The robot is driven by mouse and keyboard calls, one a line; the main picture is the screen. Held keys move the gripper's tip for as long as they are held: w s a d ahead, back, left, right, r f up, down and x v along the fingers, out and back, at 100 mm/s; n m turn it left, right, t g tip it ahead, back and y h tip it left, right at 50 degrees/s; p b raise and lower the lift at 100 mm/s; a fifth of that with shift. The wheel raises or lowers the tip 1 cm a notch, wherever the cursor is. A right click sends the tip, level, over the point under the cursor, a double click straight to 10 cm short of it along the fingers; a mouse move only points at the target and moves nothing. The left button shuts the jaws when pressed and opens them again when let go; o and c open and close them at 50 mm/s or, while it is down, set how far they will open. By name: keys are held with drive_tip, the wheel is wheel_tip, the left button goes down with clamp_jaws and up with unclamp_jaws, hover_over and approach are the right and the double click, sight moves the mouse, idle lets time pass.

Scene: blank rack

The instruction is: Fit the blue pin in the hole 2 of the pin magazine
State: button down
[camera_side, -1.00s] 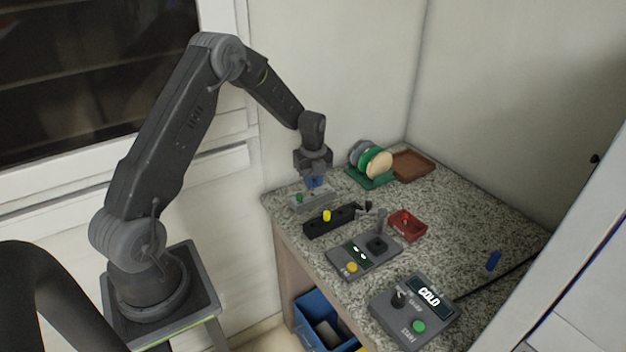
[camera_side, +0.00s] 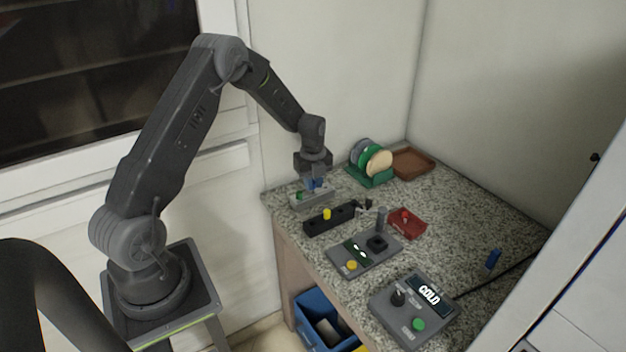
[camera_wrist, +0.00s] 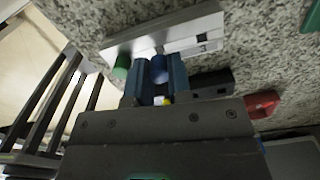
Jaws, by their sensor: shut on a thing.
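My gripper (camera_side: 316,187) is shut on the blue pin (camera_wrist: 159,68), which stands between its two fingers in the wrist view. The light grey block (camera_side: 320,200), which looks like the pin magazine, is right below the gripper at the back left of the counter. It also shows in the wrist view (camera_wrist: 185,34). A green pin (camera_wrist: 121,66) stands at its left end, beside the blue pin. The blue pin's lower end is at the block; I cannot tell whether it is in a hole.
A black block (camera_side: 318,226) with a yellow pin (camera_side: 327,214) is just in front. A green rack (camera_side: 372,181) with discs and a brown tray (camera_side: 425,165) stand behind.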

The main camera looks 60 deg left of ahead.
drive_tip(key=shift+f, duration=0.9)
drive_tip(key=c, duration=1)
unclamp_jaws()
drive_tip(key=shift+o, duration=0.2)
drive_tip(key=shift+r, duration=0.1)
wheel_tip(320, 180, up, 14)
